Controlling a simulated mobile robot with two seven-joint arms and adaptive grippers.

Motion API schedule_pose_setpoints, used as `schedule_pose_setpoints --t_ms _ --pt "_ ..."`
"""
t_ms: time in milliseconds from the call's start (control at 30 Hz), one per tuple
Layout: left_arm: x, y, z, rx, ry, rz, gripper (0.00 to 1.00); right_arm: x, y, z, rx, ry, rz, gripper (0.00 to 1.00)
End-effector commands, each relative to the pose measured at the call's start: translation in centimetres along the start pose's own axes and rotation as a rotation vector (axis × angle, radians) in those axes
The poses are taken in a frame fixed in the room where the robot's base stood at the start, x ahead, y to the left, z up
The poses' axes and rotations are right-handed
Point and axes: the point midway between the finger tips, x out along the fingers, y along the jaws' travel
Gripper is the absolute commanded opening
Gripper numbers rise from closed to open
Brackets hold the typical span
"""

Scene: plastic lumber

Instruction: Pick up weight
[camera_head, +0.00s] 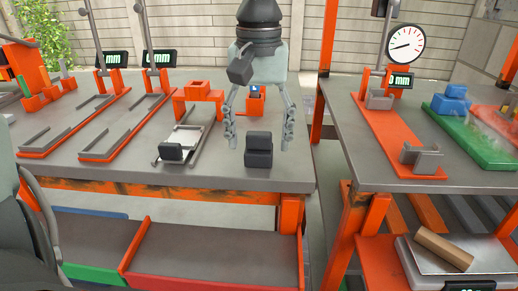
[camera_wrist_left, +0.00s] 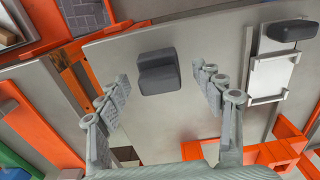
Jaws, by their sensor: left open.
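The weight, a dark grey stepped block (camera_head: 258,150), stands on the grey tabletop near its front right corner. In the left wrist view the weight (camera_wrist_left: 158,72) lies between the fingertips and a little ahead of them. My left gripper (camera_head: 260,138) comes down from above with its fingers spread wide on either side of the weight, apart from it and empty. It also shows open in the left wrist view (camera_wrist_left: 160,76).
A similar dark block (camera_head: 170,152) sits on a white sliding fixture to the left. An orange stand (camera_head: 200,91) is behind it. A gap separates this table from the right table (camera_head: 345,120), which holds a dial gauge (camera_head: 406,44) and a green tray (camera_head: 480,143).

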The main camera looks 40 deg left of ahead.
Motion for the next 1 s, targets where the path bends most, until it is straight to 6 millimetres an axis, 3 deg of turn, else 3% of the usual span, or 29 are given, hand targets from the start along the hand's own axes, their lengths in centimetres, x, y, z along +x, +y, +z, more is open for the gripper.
schedule_pose_setpoints --t_ms 67,600,1000 --pt "-0.01 0.00 0.00 0.000 0.000 0.000 0.67 -0.04 -0.14 -0.21 0.002 0.004 -0.003 0.39" --pt "-0.05 0.00 0.00 0.000 0.000 0.000 0.01 -0.14 -0.55 -0.47 0.008 0.009 -0.010 0.39" --pt "-0.29 0.05 -0.06 -0.001 0.002 0.002 0.00 -0.05 -0.19 0.38 -0.002 -0.004 -0.003 0.39"
